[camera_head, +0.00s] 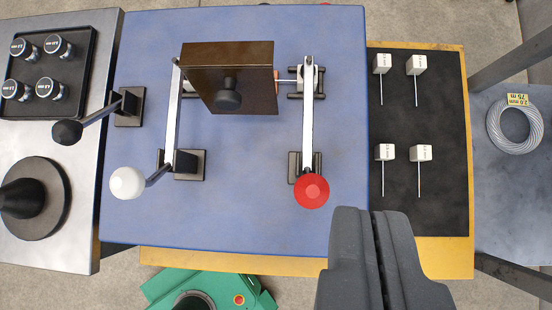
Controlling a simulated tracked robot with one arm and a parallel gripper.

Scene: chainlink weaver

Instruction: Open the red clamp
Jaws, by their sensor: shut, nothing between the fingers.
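The red clamp has a red ball knob (312,191) at the near end of a straight silver lever (308,115). The lever runs away from the knob to a dark bracket at the far end, beside a dark brown box with a black knob (228,60). My gripper (362,212) is at the bottom right, shut and empty. Its tips are to the right of and nearer than the red knob, apart from it in the picture. The height between them cannot be told.
A white-knobbed clamp (127,183) and a black-knobbed lever (67,132) stand to the left on the blue table (250,215). A black mat (400,220) with white-headed pins lies right. A wire coil (515,125) lies far right. A green machine (160,290) is below.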

